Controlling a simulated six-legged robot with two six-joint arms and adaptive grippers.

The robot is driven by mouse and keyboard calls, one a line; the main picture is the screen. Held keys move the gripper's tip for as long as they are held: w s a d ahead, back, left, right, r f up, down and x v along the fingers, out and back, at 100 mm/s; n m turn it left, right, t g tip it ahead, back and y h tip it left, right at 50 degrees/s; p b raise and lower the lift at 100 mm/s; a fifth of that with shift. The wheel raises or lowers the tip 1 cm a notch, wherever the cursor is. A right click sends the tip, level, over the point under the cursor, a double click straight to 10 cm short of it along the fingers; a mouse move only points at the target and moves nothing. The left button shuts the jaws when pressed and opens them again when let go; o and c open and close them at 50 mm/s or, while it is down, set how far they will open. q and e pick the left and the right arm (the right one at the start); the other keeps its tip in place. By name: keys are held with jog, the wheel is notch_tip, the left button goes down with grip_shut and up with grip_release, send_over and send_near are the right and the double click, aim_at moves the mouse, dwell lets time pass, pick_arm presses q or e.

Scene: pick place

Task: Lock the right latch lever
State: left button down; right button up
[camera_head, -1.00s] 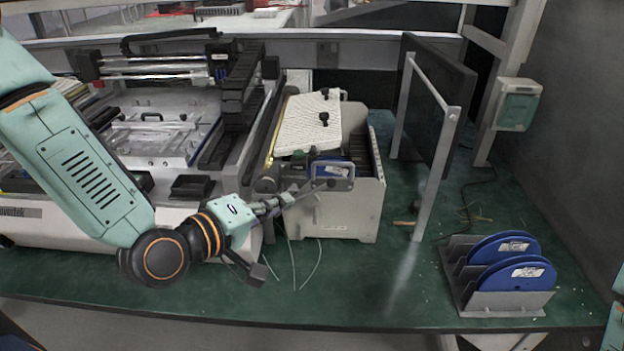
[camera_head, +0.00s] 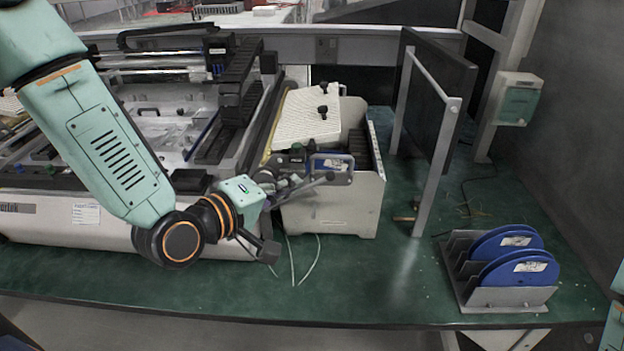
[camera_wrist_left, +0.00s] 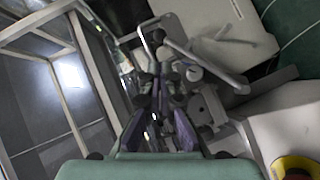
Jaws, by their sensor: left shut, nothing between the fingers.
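A grey metal latch lever (camera_head: 316,184) sits at the front left of the beige feeder unit (camera_head: 335,215). It also shows in the left wrist view as a slim bar (camera_wrist_left: 205,62) running down to the right. My left gripper (camera_head: 292,184) is shut and empty, with its dark fingers beside the lever and the feeder parts. In the left wrist view the left gripper (camera_wrist_left: 155,82) has its fingers together, just left of the lever. I cannot tell whether they touch it. My right gripper is out of view.
A large printer-like machine (camera_head: 75,225) stands left of the feeder. A metal frame with a dark panel (camera_head: 430,110) stands to the right. A rack with blue reels (camera_head: 505,270) sits at front right. The green table (camera_head: 360,280) is clear in front.

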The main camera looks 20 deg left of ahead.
pick_arm(q)
jog(key=x, duration=0.6)
jog(key=shift+w+b, duration=0.35)
jog(key=shift+b, duration=0.1)
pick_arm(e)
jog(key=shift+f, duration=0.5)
pick_arm(q)
jog(key=shift+d+f, duration=0.1)
jog(key=shift+d, duration=0.1)
